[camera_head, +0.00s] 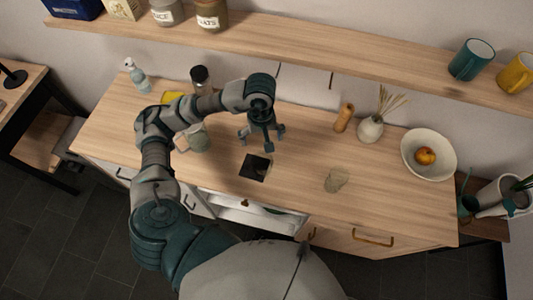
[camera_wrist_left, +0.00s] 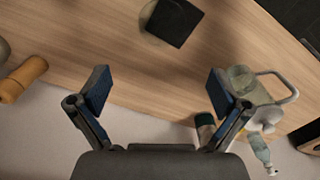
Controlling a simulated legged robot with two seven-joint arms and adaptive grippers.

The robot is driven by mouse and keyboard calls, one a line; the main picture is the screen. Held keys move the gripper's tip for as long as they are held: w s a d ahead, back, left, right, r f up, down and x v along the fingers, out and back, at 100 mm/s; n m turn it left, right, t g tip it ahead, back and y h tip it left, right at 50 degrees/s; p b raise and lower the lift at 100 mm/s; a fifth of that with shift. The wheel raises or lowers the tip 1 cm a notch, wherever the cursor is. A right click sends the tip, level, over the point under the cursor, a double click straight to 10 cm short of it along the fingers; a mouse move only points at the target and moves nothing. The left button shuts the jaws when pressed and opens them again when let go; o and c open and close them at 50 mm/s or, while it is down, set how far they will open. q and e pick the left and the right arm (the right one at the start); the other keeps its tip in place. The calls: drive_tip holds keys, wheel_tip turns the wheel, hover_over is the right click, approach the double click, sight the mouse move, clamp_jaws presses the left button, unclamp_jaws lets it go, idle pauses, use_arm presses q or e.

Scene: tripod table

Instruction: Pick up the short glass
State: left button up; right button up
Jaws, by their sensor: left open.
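A short clear glass (camera_head: 336,180) stands on the wooden counter, right of a dark square (camera_head: 255,167) in the head view. I cannot pick it out surely in the left wrist view. There the dark square (camera_wrist_left: 174,21) overlaps a faint pale round shape, which I cannot identify. My left gripper (camera_head: 262,136) is open and empty above the counter, behind the dark square and to the left of the glass, apart from it. Its spread fingers also show in the left wrist view (camera_wrist_left: 160,78). My right gripper is not in view.
A wooden mill (camera_head: 344,117), a vase of reeds (camera_head: 370,129) and a bowl (camera_head: 416,164) with fruit stand to the right. A spray bottle (camera_head: 138,77) and a dark-topped jar (camera_head: 200,76) stand to the left. A shelf (camera_head: 330,46) runs behind. The counter around the glass is clear.

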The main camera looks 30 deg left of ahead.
use_arm(q)
wheel_tip(320, 180, down, 6)
drive_tip(key=s+d, duration=0.1)
drive_tip(key=d, duration=0.1)
hover_over(262, 166)
drive_tip(key=f, duration=0.3)
drive_tip(key=d+f, duration=0.1)
drive_tip(key=f, duration=0.1)
drive_tip(key=shift+f+p, duration=0.3)
drive_tip(key=shift+s+a+f, duration=0.15)
drive_tip(key=shift+a+f, duration=0.05)
drive_tip(key=shift+f, duration=0.05)
drive_tip(key=f, duration=0.3)
drive_tip(key=f+p, duration=0.1)
drive_tip(key=shift+s+f, duration=0.25)
drive_tip(key=shift+s, duration=0.05)
drive_tip(key=shift+d+f, duration=0.1)
drive_tip(key=shift+d, duration=0.15)
drive_tip(key=shift+a, duration=0.2)
drive_tip(key=c, duration=1.1)
drive_tip(key=shift+s+a+f, duration=0.1)
drive_tip(key=shift+c, duration=1.3)
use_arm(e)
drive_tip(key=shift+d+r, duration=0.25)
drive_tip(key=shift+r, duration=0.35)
